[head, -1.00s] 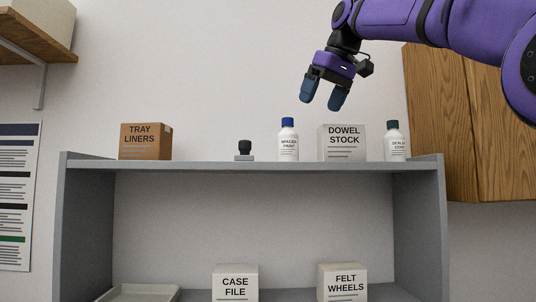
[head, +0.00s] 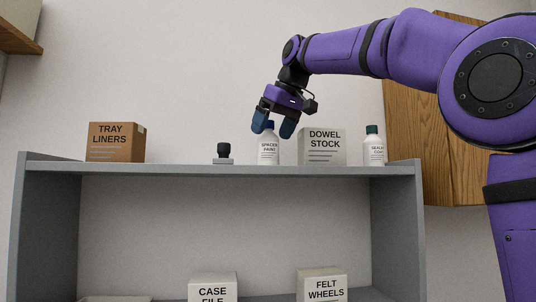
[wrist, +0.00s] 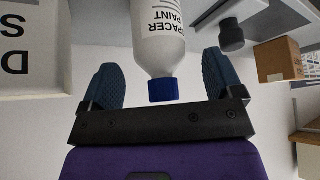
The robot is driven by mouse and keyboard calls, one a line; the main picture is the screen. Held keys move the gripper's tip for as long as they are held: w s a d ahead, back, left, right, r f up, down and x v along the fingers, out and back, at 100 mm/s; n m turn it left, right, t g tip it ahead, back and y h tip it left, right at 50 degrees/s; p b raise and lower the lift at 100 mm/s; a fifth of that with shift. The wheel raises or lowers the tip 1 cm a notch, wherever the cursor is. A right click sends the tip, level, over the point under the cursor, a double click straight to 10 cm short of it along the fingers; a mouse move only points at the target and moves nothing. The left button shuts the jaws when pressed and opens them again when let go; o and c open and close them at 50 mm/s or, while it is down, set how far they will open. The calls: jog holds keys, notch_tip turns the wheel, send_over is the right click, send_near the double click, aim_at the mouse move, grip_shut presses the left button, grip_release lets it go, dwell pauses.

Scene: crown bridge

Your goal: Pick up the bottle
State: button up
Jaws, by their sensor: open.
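A white bottle labelled "SPACER PAINT" (head: 268,153) with a blue cap stands upright on the shelf top. In the wrist view the same bottle (wrist: 160,45) appears upside down. My gripper (head: 273,127) points down at the bottle's upper part, and its blue fingers partly hide the cap. In the wrist view my gripper (wrist: 160,65) is open, with a finger on each side of the bottle and visible gaps between. A second white bottle with a dark green cap (head: 373,150) stands farther right on the shelf top.
The grey shelf (head: 120,170) also bears a "DOWEL STOCK" box (head: 322,150) close right of the bottle, a dark-handled stamp-like item (head: 223,154) to its left, and a "TRAY LINERS" box (head: 115,145). A wooden cabinet (head: 440,170) hangs at the right.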

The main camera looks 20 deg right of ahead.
jog(key=shift+x, duration=1.2)
jog(key=c, duration=1.2)
jog(key=shift+r, duration=0.15)
